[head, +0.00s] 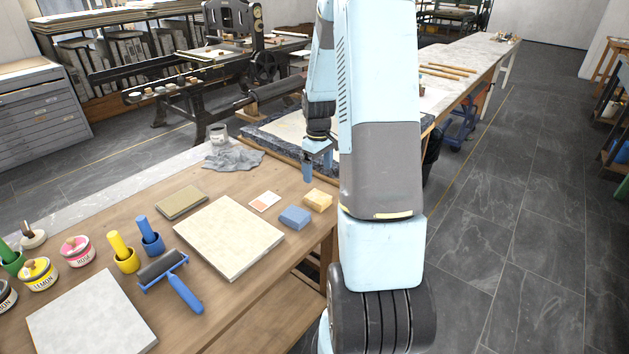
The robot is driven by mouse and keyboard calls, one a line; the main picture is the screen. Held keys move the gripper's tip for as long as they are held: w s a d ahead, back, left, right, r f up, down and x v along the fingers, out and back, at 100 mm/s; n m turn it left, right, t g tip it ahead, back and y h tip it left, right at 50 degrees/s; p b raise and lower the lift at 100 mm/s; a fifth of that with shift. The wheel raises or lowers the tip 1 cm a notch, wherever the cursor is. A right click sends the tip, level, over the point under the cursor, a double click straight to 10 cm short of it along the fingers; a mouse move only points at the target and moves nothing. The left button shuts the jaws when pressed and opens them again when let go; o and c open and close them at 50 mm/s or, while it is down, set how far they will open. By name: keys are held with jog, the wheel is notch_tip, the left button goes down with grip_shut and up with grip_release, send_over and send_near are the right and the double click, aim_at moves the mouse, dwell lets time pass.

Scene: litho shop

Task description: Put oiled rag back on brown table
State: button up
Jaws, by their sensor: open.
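A crumpled grey rag (235,156) lies at the back of the brown table (240,308), towards its far right end. It looks flat and loose, with nothing holding it. My gripper (317,168) hangs pointing down to the right of the rag, over the far right end of the table. Its jaws are open, and I see nothing between them. The gripper is apart from the rag. My arm hides part of the area behind the gripper.
A grey cup (218,133) stands just behind the rag. A pale stone slab (228,235), a blue-handled roller (172,280) and ink tins crowd the table's left and middle.

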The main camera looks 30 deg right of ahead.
jog(key=s+a+r+m+t, duration=0.1)
jog(key=s+a+r, duration=0.35)
jog(key=r, duration=0.45)
jog(key=s+a+r+m+t, duration=0.1)
jog(key=s+a+r, duration=0.4)
jog(key=r, duration=0.5)
jog(key=s+a+r+m+t, duration=0.1)
jog(key=s+a+r, duration=0.3)
jog(key=s, duration=0.4)
jog(key=s+a+r+m+t, duration=0.1)
jog(key=s+a+r+t, duration=0.1)
jog(key=s+a+r, duration=0.2)
jog(key=s+a, duration=0.2)
jog(key=s, duration=0.2)
jog(key=shift+a+r+t, duration=0.3)
jog(key=shift+r, duration=0.1)
jog(key=shift+w, duration=0.1)
